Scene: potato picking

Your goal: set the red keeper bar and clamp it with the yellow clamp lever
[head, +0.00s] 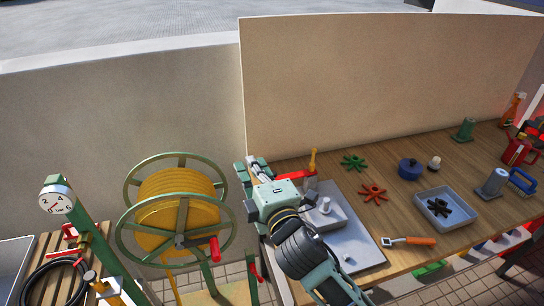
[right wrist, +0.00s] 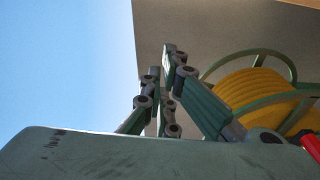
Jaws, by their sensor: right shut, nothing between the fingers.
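The red keeper bar (head: 296,175) shows in the head view at the back left of the workbench, partly hidden behind my right gripper and arm. The yellow clamp lever (head: 313,160) stands upright beside the bar's right end. Whether the lever presses on the bar cannot be told. My right gripper (head: 252,168) is shut and empty, at the bench's left edge just left of the bar. Its fingers also show in the right wrist view (right wrist: 164,95), pointing up against sky and wall. My left gripper is not in view.
A grey plate (head: 365,257) with a raised block lies under my right arm. A hose reel (head: 180,198) stands close left of the bench. Red and green handwheels, an orange-handled tool (head: 415,240) and a grey tray (head: 462,211) lie to the right. A tall panel (head: 390,75) closes the back.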

